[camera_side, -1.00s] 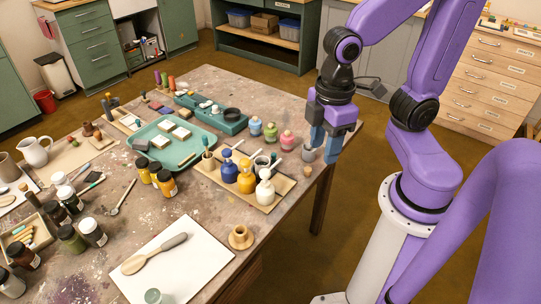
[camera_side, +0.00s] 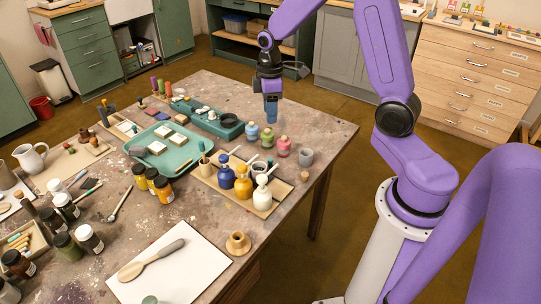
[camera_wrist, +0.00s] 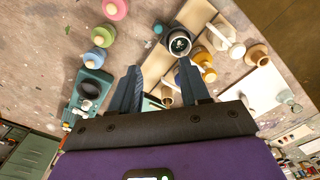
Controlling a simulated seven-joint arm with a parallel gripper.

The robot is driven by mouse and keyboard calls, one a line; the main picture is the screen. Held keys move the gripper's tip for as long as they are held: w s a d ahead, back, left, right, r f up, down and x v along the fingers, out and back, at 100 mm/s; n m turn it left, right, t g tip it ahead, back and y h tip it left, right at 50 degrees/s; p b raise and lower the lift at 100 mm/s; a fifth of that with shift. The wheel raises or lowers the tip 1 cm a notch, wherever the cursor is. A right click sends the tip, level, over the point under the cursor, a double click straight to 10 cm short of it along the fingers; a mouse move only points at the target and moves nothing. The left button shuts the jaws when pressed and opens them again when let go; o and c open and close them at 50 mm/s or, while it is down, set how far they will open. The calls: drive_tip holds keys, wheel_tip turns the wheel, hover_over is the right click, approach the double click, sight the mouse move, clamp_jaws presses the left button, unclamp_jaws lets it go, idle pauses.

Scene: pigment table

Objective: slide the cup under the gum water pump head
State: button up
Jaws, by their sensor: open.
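A small grey cup (camera_side: 305,157) stands upright on the table near its right edge, beside a pink jar and apart from the tray. Three pump bottles stand on a wooden tray: blue (camera_side: 226,177), yellow (camera_side: 243,186) and white (camera_side: 262,195). I cannot read which holds gum water. A dark-mouthed round vessel (camera_side: 259,167) is behind them; it also shows in the wrist view (camera_wrist: 180,43). My gripper (camera_side: 271,112) is open and empty, pointing down above the far part of the table, behind the jars. Its two fingers are apart in the wrist view (camera_wrist: 161,80).
A teal tray (camera_side: 185,155) and a teal box (camera_side: 215,123) lie to the left. A small brown object (camera_side: 305,176) is near the right edge. Bare table shows at far right.

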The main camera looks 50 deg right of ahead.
sight(271, 159)
drive_tip(key=f, duration=1.7)
drive_tip(key=shift+w+d+f, duration=0.1)
drive_tip(key=shift+d+f, duration=0.1)
drive_tip(key=shift+f, duration=0.05)
clamp_jaws()
